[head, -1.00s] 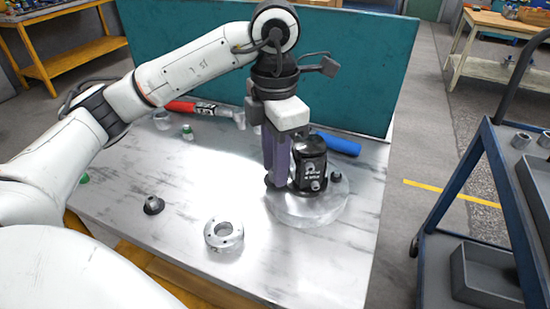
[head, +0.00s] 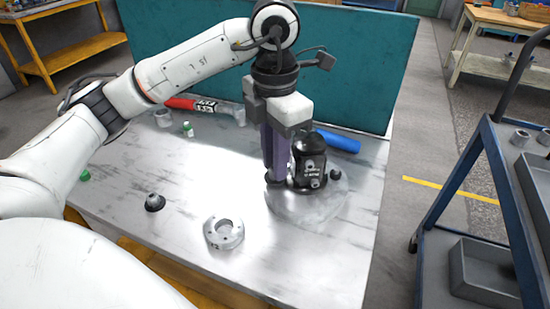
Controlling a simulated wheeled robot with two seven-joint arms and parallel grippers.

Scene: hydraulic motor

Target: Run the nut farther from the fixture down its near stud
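The black hydraulic motor (head: 309,163) stands upright on a round grey fixture (head: 300,208) on the table. My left gripper (head: 276,180) points straight down at the motor's left side, with its purple fingers reaching to the motor's base. A dark nut or stud end shows low by the fingertips, mostly hidden by them. I cannot tell whether the fingers are closed on it. Another dark nut (head: 335,174) sits on the fixture at the motor's right side. My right gripper is not in view.
A silver flanged ring (head: 224,233) and a small black cone-shaped part (head: 154,202) lie on the table in front. A red-handled tool (head: 195,105) and a blue cylinder (head: 338,142) lie behind. A teal panel (head: 350,70) closes the back. A blue cart (head: 480,200) stands right.

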